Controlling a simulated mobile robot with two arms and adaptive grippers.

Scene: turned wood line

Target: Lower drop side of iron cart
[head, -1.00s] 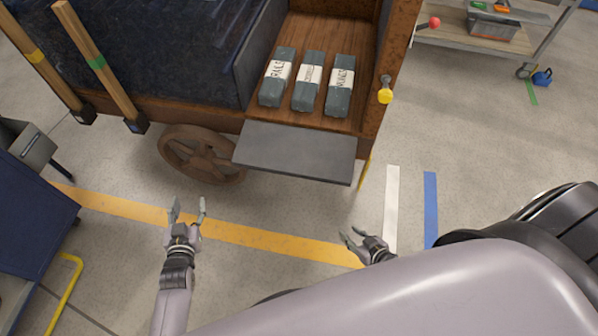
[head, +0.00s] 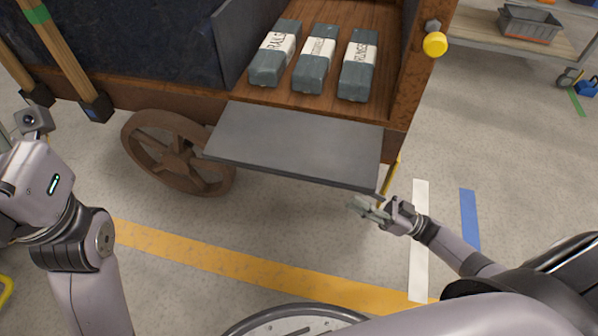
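The brown, rusty iron cart (head: 150,99) fills the upper part of the head view. Its grey drop side (head: 295,143) is a flat panel folded outward from the bed's front edge, above the floor. My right gripper (head: 357,203) is open and empty, just below the panel's right corner, apart from it as far as I can tell. My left arm is raised and bent at the left edge; its fingers are out of view. A yellow knob (head: 435,44) sits on the cart's right post.
Three grey wrapped bars (head: 316,72) with white labels lie on the cart bed. A spoked wheel (head: 178,152) is below the cart. Two wooden poles stand at left. A shelf trolley (head: 483,22) is at top right. The floor to the right is mostly clear.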

